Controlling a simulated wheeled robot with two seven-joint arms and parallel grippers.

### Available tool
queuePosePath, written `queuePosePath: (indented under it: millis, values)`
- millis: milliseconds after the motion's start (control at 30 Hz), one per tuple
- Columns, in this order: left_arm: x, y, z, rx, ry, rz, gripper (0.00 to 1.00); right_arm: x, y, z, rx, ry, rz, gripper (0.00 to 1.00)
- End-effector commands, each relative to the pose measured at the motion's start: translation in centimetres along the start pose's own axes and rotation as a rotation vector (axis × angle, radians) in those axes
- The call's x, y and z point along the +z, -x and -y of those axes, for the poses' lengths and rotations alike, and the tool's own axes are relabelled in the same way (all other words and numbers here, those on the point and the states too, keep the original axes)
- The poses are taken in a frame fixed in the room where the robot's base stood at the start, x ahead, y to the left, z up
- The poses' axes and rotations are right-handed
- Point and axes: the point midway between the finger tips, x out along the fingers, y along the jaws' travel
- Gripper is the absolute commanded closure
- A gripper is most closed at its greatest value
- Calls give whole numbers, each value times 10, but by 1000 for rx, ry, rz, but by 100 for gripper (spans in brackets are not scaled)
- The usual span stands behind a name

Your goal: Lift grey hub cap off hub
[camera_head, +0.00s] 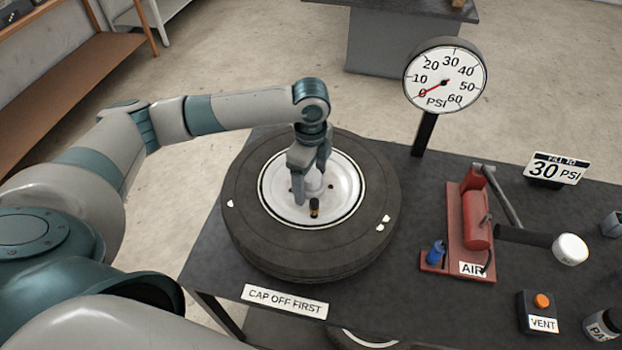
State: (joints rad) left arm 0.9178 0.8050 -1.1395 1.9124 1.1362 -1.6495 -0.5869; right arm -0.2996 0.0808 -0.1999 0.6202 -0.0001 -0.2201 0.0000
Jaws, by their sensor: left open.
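A black tyre (250,235) lies flat on the dark bench with a white wheel hub (342,206) in its middle. My left gripper (311,187) points down over the hub centre, with its jaws open. A pale grey-white raised piece, which looks like the hub cap (314,184), shows between and behind the fingers. The fingers hide much of it, and I cannot tell whether they touch it. A small dark valve stem with a brassy band (314,208) stands on the hub just in front of the fingers. My right gripper is not in view.
A pressure gauge (446,78) reading near 0 stands behind the tyre. A red air pump (476,220) with a long handle, an orange vent button (542,300) and a "30 PSI" sign (556,168) are to the right. A "CAP OFF FIRST" label (285,301) lies at the front edge.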

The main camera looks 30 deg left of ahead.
Motion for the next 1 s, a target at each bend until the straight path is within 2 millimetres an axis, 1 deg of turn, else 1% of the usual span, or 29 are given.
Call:
queuePosePath:
  millis: [300, 333, 367, 400, 467, 500, 833, 1000]
  values:
    - [0, 0, 0, 0, 0, 0, 24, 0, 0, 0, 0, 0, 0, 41]
    - [0, 0, 0, 0, 0, 0, 29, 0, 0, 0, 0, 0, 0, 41]
    - [0, 0, 0, 0, 0, 0, 36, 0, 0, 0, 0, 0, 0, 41]
    - [0, 0, 0, 0, 0, 0, 45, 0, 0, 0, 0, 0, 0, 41]
    - [0, 0, 0, 1, 0, 0, 60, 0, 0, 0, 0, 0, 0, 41]
    - [0, 0, 0, 1, 0, 0, 68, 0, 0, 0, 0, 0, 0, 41]
    - [0, 1, 0, 0, 0, 0, 69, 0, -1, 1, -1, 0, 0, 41]
    - [0, 9, 0, 0, 0, 0, 69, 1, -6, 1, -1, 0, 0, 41]
